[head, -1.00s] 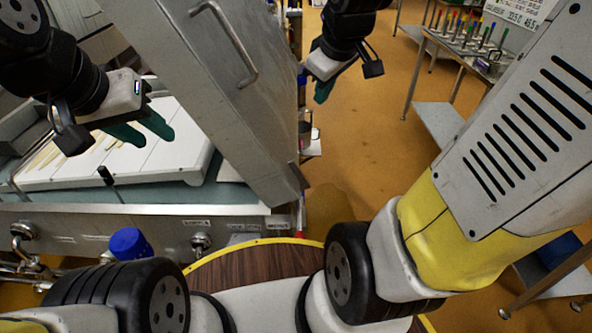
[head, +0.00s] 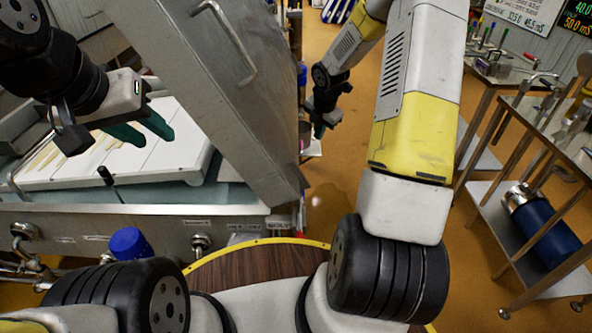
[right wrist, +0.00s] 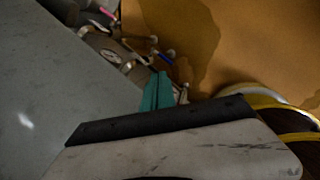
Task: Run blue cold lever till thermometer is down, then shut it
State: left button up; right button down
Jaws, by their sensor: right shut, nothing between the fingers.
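In the right wrist view, a small blue-tipped part (right wrist: 164,57), which looks like the blue cold lever, sits on pipework past my fingertips. A pink-tipped part (right wrist: 108,13) shows further up. A round pale dial (right wrist: 110,57), likely the thermometer, is beside the pipes; its reading is too small to tell. My right gripper (right wrist: 157,90) has its teal fingers shut and empty, just short of the blue part; contact cannot be told. It also shows in the head view (head: 319,130), right of the steel vat. My left gripper (head: 150,130) hangs over the white boards; its finger gap is unclear.
A tilted steel panel (head: 195,90) with a handle stands between my grippers. White boards (head: 150,155) lie left of it. A blue cap (head: 128,243) is at the front. Carts (head: 540,130) stand at right; a wet patch (head: 328,205) is on the open floor.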

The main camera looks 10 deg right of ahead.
aim_at(303, 193)
jog(key=w+f+n, duration=0.2)
jog(key=f+n, duration=0.1)
jog(key=f, duration=0.8)
jog(key=w+a+f+n+y, duration=0.1)
jog(key=w+f+n, duration=0.1)
jog(key=f, duration=0.9)
jog(key=w+a+f+n, duration=0.1)
jog(key=w+f+n, duration=0.1)
jog(key=f, duration=0.9)
jog(key=shift+w+a+n+y, duration=0.15)
jog(key=shift+a+n+y, duration=0.2)
jog(key=shift+n, duration=0.45)
jog(key=shift+s+f, duration=0.2)
jog(key=shift+f, duration=1.1)
jog(key=shift+r, duration=0.15)
